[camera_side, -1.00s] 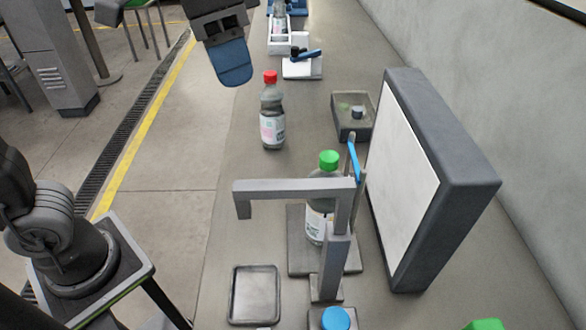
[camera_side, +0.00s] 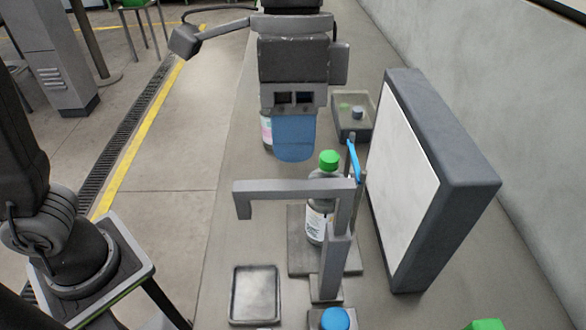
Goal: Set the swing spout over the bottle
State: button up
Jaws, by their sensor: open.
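The swing spout (camera_side: 290,186) is a grey arm on an upright post, with a short down-turned end at its left. It reaches left across the front of the bottle, with the down-turned end off to the bottle's left. The bottle (camera_side: 317,222) has a green cap (camera_side: 329,160) and stands upright on a grey base plate (camera_side: 300,258), partly hidden by the spout post. A blue lever (camera_side: 354,161) stands upright just right of the cap. My gripper (camera_side: 294,140), with blue fingers, is open and empty, above and behind the bottle, apart from it and the spout.
A tall grey panel with a white face (camera_side: 405,185) stands close on the right. An open box (camera_side: 354,116) lies behind the bottle. A shallow empty tray (camera_side: 255,294) sits front left, beside a blue knob (camera_side: 335,319).

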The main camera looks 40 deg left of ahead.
aim_at(293, 183)
jog(key=shift+s+d+f, duration=0.1)
jog(key=shift+s+f, duration=0.05)
jog(key=shift+f, duration=0.75)
jog(key=shift+s+d+f, duration=0.1)
jog(key=shift+d+f, duration=0.05)
jog(key=shift+f, duration=0.8)
jog(key=shift+s+d+f, duration=0.1)
jog(key=shift+s+f, duration=0.05)
jog(key=shift+f, duration=0.75)
jog(key=shift+c, duration=0.2)
grip_shut()
